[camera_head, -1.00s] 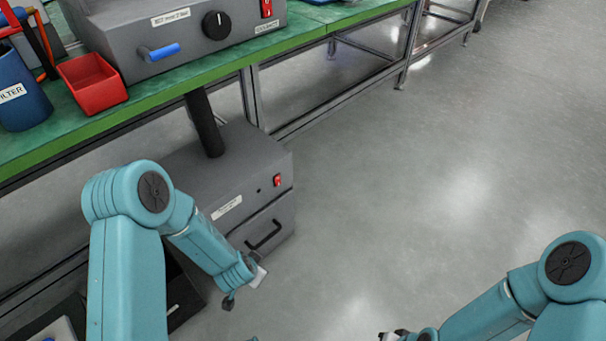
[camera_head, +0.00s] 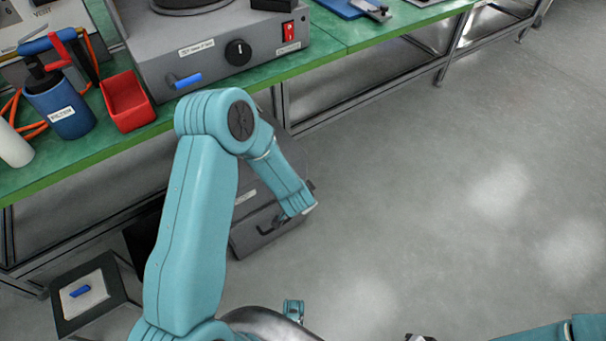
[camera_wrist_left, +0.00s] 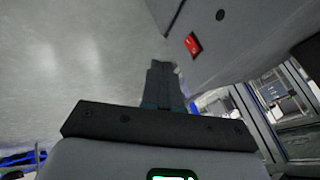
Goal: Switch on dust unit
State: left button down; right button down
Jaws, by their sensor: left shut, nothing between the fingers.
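The dust unit (camera_head: 246,238) is a grey box on the floor under the bench, with a black handle on its lower front. My left arm covers much of it in the head view, including its red switch. The left wrist view shows the unit's grey face (camera_wrist_left: 235,55) with the red rocker switch (camera_wrist_left: 193,44) and a small dark knob. My left gripper (camera_head: 312,188) is at the unit's front. Its shut, empty fingers (camera_wrist_left: 163,68) appear just left of and below the switch; contact cannot be told. My right gripper (camera_head: 418,338) barely shows at the bottom edge.
A green bench (camera_head: 330,50) stands above, bearing a grey machine (camera_head: 215,65) with its own red switch (camera_head: 288,31), a red bin (camera_head: 128,103) and a blue canister (camera_head: 62,108). The floor to the right is clear.

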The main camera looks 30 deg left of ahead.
pick_arm(q)
jog(key=shift+s+a+r, duration=0.2)
jog(key=shift+a+r, duration=0.05)
jog(key=shift+r, duration=0.35)
pick_arm(e)
jog(key=shift+r, duration=0.6)
jog(key=shift+a, duration=0.1)
